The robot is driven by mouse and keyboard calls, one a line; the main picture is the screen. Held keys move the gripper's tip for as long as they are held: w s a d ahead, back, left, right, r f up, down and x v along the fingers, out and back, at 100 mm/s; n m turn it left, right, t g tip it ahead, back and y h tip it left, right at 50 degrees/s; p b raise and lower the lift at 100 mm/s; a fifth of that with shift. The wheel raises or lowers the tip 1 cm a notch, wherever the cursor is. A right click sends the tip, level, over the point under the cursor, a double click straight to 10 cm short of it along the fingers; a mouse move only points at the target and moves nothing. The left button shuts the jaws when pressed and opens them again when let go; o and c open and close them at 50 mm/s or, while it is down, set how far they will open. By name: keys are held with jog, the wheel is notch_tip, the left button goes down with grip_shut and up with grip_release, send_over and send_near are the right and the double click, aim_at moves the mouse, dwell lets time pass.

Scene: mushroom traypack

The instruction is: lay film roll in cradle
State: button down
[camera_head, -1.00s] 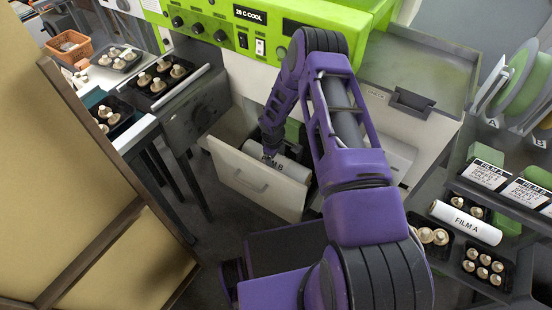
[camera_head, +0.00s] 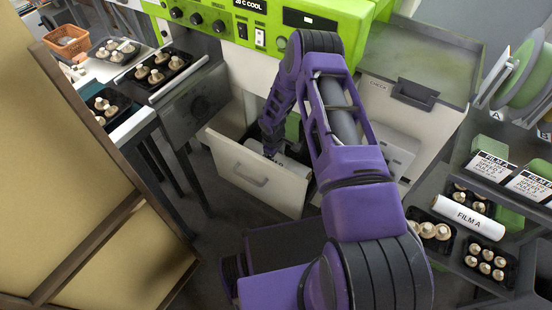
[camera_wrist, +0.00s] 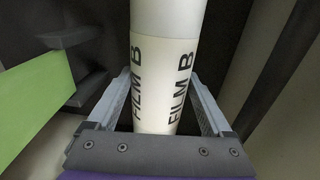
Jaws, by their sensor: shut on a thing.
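A white film roll marked FILM B fills the middle of the wrist view (camera_wrist: 165,60). My gripper (camera_wrist: 162,100) is shut on it, one finger on each side. In the head view my gripper (camera_head: 268,148) reaches down into the open drawer (camera_head: 250,182) under the green machine. The FILM B roll (camera_head: 292,170) shows there behind the drawer front, partly hidden by the front and my arm. I cannot make out a cradle for certain; dark bracket-like parts and a green block (camera_wrist: 30,95) show left of the roll in the wrist view.
A second roll, FILM A (camera_head: 464,217), lies on the right shelf beside black mushroom trays (camera_head: 484,262). Label cards (camera_head: 489,173) stand behind it. The green machine (camera_head: 270,25) is above the drawer. A tan panel (camera_head: 80,180) blocks the left.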

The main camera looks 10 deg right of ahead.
jog(key=shift+f, duration=0.2)
jog(key=shift+c, duration=0.4)
grip_release()
jog(key=shift+w, duration=0.1)
jog(key=shift+o, duration=0.4)
notch_tip(320, 180, up, 17)
jog(key=s+a+p, duration=0.1)
jog(key=p, duration=0.2)
jog(key=shift+s+r, duration=0.15)
